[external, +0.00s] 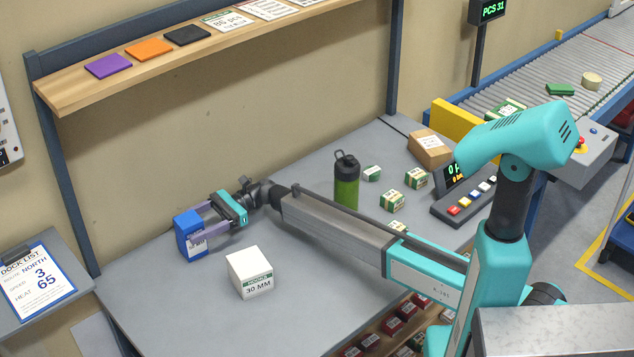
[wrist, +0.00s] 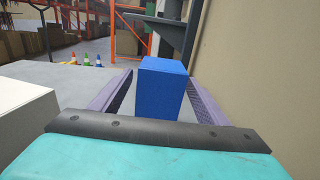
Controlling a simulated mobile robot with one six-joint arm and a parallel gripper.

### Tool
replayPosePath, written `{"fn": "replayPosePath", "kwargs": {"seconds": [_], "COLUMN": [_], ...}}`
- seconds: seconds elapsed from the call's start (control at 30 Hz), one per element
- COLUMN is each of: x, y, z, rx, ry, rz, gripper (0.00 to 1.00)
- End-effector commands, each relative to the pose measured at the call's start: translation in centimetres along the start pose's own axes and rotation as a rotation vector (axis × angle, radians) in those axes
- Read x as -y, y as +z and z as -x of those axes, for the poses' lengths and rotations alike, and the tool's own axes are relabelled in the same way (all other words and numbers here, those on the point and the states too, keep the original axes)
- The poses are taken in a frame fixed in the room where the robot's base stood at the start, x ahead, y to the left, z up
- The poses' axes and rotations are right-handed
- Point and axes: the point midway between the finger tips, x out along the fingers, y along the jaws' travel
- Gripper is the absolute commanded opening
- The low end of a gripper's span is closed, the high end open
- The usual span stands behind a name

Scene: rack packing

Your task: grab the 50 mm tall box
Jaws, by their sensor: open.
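A blue box (external: 188,240) with a pale label stands upright on the grey table at the left. The label's print is too small to read. It also shows in the wrist view (wrist: 162,95), between the two purple fingers. My gripper (external: 197,228) is open around the blue box, one finger on each side. Whether a finger touches it, I cannot tell. A white box (external: 250,272), its label reading "HOOKS 30 MM", stands to the right and nearer the front. Its edge shows at the left of the wrist view (wrist: 25,115). Neither box's height can be read from the views.
A green bottle (external: 346,182) stands behind my arm, with several small green-and-white boxes (external: 391,202) to its right. A cardboard box (external: 429,148) and a button panel (external: 463,202) are further right. The wall is close behind the blue box. The table front is clear.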

Motion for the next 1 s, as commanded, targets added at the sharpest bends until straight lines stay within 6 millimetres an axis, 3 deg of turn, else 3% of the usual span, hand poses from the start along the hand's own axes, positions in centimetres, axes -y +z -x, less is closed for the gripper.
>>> {"fn": "replayPosePath", "kwargs": {"seconds": [0.2,0.73,1.0], "x": [0.02,0.00,0.00], "y": [-0.01,-0.02,-0.02], "z": [-0.92,-0.92,-0.92], "rx": [0.000,0.000,0.000], "ry": [-0.001,-0.001,0.000], "rz": [0.000,0.000,0.000], "gripper": [0.69,0.69,0.23]}}
